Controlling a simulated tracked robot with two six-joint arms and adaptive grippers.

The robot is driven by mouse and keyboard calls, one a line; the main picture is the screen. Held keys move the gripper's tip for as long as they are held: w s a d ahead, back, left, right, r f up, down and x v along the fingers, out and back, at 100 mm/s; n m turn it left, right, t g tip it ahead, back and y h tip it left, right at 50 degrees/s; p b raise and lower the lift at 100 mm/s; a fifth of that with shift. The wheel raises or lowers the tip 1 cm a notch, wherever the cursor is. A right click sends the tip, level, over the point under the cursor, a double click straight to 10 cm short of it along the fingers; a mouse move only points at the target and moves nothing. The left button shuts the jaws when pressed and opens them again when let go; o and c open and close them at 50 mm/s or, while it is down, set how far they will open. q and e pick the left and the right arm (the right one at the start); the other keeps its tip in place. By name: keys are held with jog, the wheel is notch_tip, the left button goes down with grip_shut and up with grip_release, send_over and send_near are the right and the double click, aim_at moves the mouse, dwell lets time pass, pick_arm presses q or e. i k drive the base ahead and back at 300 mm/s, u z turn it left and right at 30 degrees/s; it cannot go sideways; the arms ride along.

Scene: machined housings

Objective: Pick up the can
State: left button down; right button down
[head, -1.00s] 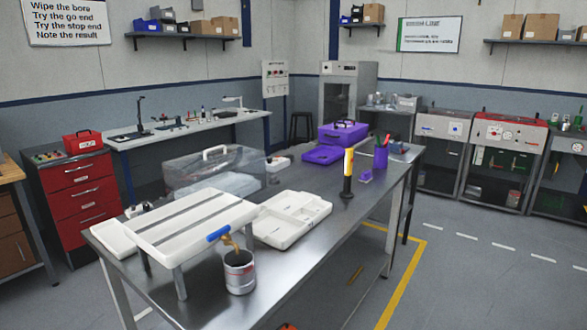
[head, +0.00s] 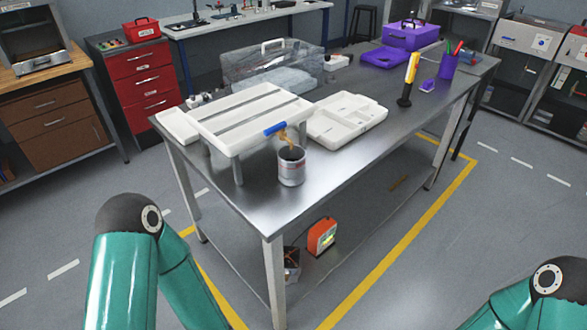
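The can (head: 291,170) is a small grey metal tin with a reddish mark on its side. It stands upright on the steel table (head: 345,168), close to the front edge. A brush with a blue handle (head: 275,129) sticks up out of it and leans left toward the white rack; whether it touches the rack I cannot tell. In the head view only teal and dark links of my two arms show, at the bottom left and bottom right. Neither of my grippers is in view.
A white slatted rack (head: 245,115) stands just left of the can. A white divided tray (head: 345,122) lies behind it to the right. A clear case (head: 270,70), a yellow-and-black tool (head: 408,80) and a purple cup (head: 448,66) are farther back. An orange box (head: 322,237) sits on the lower shelf.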

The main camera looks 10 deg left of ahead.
aim_at(292, 163)
jog(key=z, duration=1.05)
jog(key=i, duration=0.15)
jog(key=u, duration=2.8)
jog(key=k, duration=1.1)
jog(key=z, duration=0.6)
jog(key=i, duration=1)
jog(key=z, duration=0.05)
